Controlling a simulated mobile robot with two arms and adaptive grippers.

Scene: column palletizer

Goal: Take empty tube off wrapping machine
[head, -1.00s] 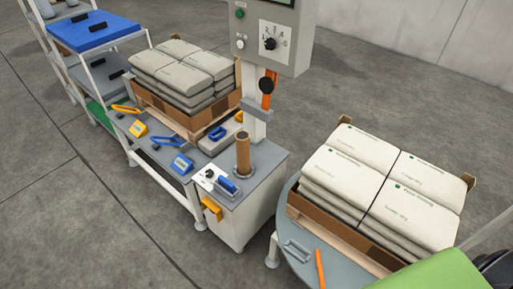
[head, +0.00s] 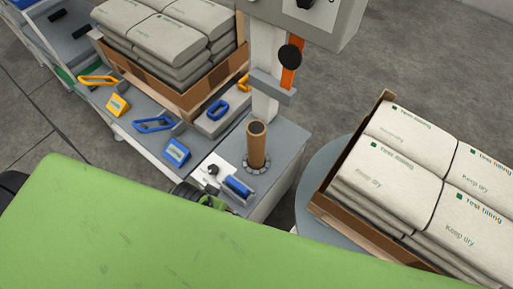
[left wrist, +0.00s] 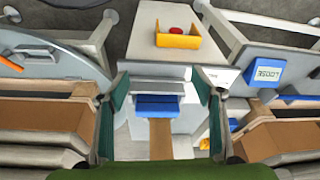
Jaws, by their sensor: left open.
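The brown cardboard tube (head: 257,146) stands upright on the wrapping machine (head: 280,142), with a grey ring at its base and a dark hollow top. In the left wrist view the tube (left wrist: 161,140) shows as a brown strip between my fingers, with a blue-handled part (left wrist: 157,104) beyond it. My left gripper (left wrist: 158,80) is open, its two green-and-grey fingers spread either side of the tube and apart from it. In the head view my green arm covers the foreground and hides most of this gripper. My right gripper is not in view.
The machine's column (head: 264,75) rises close behind the tube. A blue device (head: 238,187) sits just in front of it. Stacked white bags (head: 400,165) on a pallet stand to the right, more bags (head: 165,38) at the left. Blue and yellow tools lie on the bench.

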